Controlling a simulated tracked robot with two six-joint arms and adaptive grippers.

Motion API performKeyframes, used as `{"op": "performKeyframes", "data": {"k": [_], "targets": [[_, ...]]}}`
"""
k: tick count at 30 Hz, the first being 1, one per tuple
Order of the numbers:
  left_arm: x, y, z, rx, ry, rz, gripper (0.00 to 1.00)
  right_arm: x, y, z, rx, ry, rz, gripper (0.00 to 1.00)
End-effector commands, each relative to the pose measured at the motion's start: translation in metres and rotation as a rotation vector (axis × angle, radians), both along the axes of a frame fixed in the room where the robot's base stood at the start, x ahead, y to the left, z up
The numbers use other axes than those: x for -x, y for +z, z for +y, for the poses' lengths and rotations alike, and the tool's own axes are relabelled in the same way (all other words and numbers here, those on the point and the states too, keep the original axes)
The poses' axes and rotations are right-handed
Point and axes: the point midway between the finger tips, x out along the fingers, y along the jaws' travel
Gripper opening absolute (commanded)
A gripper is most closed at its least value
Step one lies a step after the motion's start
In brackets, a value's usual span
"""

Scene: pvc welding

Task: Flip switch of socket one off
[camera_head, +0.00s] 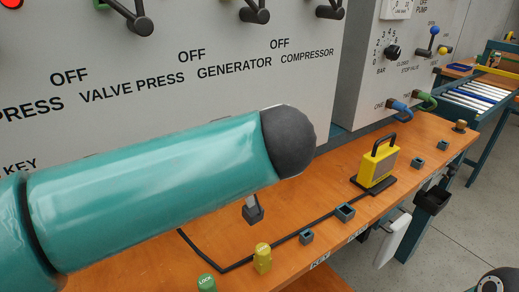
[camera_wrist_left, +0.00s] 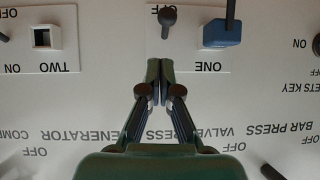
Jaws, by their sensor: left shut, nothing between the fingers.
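In the left wrist view, which is upside down, the plate of socket one (camera_wrist_left: 240,60) is at the top, marked ONE. Its dark switch lever (camera_wrist_left: 167,17) has its knob beside the word OFF, at the upper edge. A blue plug (camera_wrist_left: 222,34) with a dark lead sits in the socket, right of the lever. My left gripper (camera_wrist_left: 160,72) is shut and empty. Its fingertips appear just below the lever, with a visible gap in the picture; depth is hard to judge. The head view does not show socket one. My right gripper is not in view.
Socket two's plate (camera_wrist_left: 60,68) is left of socket one, its square hole empty. In the head view, a grey panel with black levers (camera_head: 255,15) stands behind my teal arm. A yellow padlock-shaped block (camera_head: 376,165) and small fixtures stand on the wooden bench (camera_head: 300,220).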

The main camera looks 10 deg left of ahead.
Motion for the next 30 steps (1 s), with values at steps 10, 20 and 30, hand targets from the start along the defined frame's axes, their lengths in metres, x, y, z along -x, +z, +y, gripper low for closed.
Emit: {"op": "performKeyframes", "data": {"k": [10, 20, 30], "targets": [[0.053, 0.041, -0.060, 0.001, -0.006, -0.001, 0.00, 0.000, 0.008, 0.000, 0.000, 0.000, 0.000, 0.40], [0.098, 0.076, -0.109, 0.001, -0.004, -0.001, 0.00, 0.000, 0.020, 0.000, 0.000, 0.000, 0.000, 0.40], [0.116, 0.089, -0.128, 0.001, -0.001, 0.000, 0.00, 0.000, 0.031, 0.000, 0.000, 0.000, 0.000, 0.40]]}}
